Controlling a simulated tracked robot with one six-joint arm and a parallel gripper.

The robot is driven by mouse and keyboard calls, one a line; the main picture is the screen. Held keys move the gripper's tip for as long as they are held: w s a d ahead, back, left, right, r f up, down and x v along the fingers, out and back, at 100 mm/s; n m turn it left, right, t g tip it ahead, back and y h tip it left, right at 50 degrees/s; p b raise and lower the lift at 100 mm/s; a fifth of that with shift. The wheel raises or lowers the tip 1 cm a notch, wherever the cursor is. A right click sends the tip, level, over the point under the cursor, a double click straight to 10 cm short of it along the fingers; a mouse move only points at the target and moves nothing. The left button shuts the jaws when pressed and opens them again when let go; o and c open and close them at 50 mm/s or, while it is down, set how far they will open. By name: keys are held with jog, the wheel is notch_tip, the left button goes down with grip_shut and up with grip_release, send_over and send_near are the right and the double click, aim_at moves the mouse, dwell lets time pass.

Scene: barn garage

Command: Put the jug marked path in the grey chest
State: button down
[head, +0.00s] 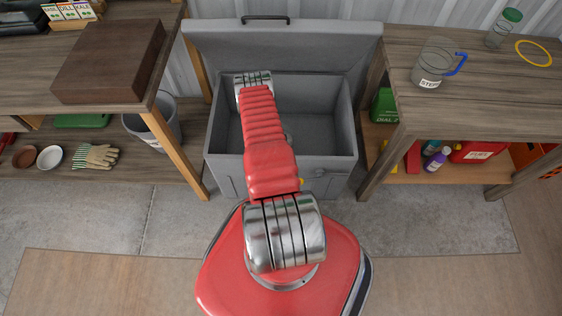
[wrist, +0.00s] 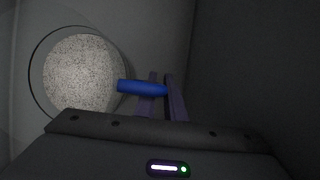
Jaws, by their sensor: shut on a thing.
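The grey chest (head: 226,165) stands open between two benches, its lid (head: 284,47) raised at the back. My arm reaches over it and down inside; my gripper is hidden behind the arm in the head view. In the wrist view my gripper (wrist: 162,84) is shut on the blue handle of a round clear jug (wrist: 82,74). The jug is seen from above, with speckled pale contents or bottom, amid dark grey surfaces like the chest's inside. Its label is not visible, and I cannot tell whether it touches the floor of the chest.
A brown box (head: 108,62) sits on the left bench; a bucket (head: 152,122) stands below.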

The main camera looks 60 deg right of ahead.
dwell(0.3)
jog(key=shift+f, duration=1.8)
jog(key=shift+f, duration=0.6)
jog(key=c, duration=1.8)
grip_release()
jog(key=shift+c, duration=0.2)
jog(key=shift+r, duration=0.1)
jog(key=shift+r, duration=0.5)
jog(key=v, duration=1.2)
jog(key=shift+w+a+f, duration=0.1)
